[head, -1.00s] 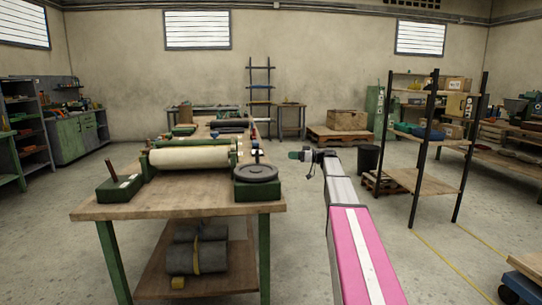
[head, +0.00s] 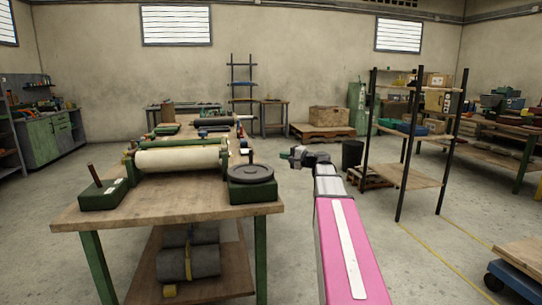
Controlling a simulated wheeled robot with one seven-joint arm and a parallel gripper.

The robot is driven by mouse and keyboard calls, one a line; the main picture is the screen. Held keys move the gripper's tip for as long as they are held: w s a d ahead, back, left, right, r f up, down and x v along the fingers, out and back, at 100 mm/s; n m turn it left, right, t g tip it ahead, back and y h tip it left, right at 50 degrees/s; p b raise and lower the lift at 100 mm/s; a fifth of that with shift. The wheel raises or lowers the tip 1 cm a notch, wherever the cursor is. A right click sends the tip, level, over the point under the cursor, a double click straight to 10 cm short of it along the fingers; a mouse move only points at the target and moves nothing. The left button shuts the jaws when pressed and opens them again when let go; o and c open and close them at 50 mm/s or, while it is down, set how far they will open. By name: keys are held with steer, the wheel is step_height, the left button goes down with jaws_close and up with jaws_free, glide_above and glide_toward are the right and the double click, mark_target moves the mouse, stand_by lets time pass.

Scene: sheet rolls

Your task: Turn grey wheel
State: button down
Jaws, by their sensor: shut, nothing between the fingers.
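The grey wheel (head: 251,171) lies flat on a green block (head: 253,190) at the right front corner of the wooden table (head: 150,212). My gripper (head: 286,156) is at the end of my arm, to the right of the wheel and apart from it. It points left and looks small, and its fingers are shut with nothing visible between them. A white roller (head: 178,159) in a green frame sits on the table left of the wheel.
A green block with an upright rod (head: 95,175) stands at the table's left corner. Rolls (head: 190,263) lie on the lower shelf. A dark-post shelf (head: 408,170) and a blue cart (head: 516,281) stand at right.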

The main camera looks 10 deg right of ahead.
mark_target(250, 164)
steer(key=x, duration=0.9)
steer(key=shift+w, duration=0.2)
steer(key=shift+s+a, duration=0.15)
steer(key=shift+a, duration=0.85)
steer(key=shift+s+a, duration=0.1)
steer(key=shift+a, duration=0.9)
steer(key=shift+w, duration=0.1)
